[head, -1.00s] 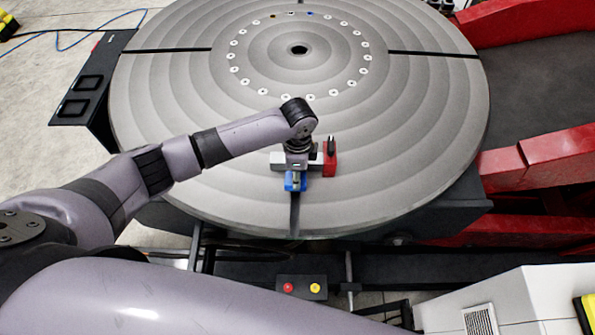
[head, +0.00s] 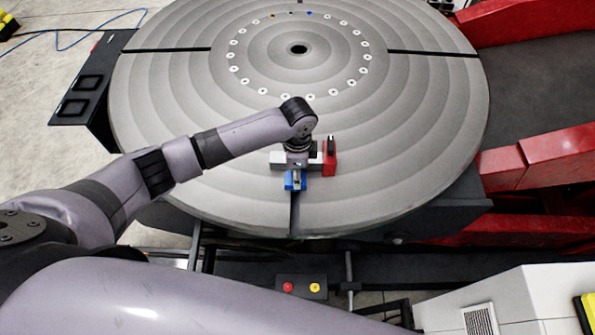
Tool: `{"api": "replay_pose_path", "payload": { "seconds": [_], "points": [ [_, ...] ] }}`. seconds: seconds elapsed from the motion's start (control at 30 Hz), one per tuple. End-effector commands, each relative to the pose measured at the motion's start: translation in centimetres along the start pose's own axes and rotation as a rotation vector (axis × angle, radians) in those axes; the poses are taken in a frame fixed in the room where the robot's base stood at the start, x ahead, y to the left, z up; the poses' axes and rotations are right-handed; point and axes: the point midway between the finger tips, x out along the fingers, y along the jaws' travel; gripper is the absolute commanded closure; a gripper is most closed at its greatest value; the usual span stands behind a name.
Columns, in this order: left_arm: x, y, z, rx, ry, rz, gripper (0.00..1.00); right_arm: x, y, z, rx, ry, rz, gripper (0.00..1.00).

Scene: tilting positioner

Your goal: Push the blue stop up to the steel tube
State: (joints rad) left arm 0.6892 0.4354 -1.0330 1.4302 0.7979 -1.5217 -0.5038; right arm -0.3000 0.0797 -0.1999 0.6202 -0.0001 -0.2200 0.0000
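The blue stop (head: 294,181) stands on the round grey turntable near its front edge, at the front slot. The steel tube (head: 276,161) shows as a light grey piece lying crosswise just behind the stop, partly covered by my wrist. Whether stop and tube touch I cannot tell. My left arm comes in from the left, and my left gripper (head: 296,166) points down over the stop and tube. Its fingers are small and mostly hidden by the wrist, so their opening cannot be seen. My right gripper is not in view.
A red block (head: 329,158) with a dark upright handle stands at the tube's right end. The turntable (head: 400,140) is otherwise clear around them. A button box (head: 301,287) with red and yellow buttons sits below the front edge. Red frame arms (head: 540,158) stand at the right.

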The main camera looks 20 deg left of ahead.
Motion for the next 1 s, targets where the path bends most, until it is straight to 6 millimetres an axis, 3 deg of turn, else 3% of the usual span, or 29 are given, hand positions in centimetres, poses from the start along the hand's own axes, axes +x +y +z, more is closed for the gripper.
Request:
{"api": "replay_pose_path", "payload": {
  "seconds": [0.23, 1.0],
  "points": [
    [0.06, -0.74, 0.04, -0.001, -0.001, -0.002, 1.00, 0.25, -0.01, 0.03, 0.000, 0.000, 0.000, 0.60],
    [0.08, -0.02, 0.03, 0.001, -0.001, 0.000, 1.00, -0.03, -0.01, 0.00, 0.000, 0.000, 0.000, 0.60]
  ]
}}
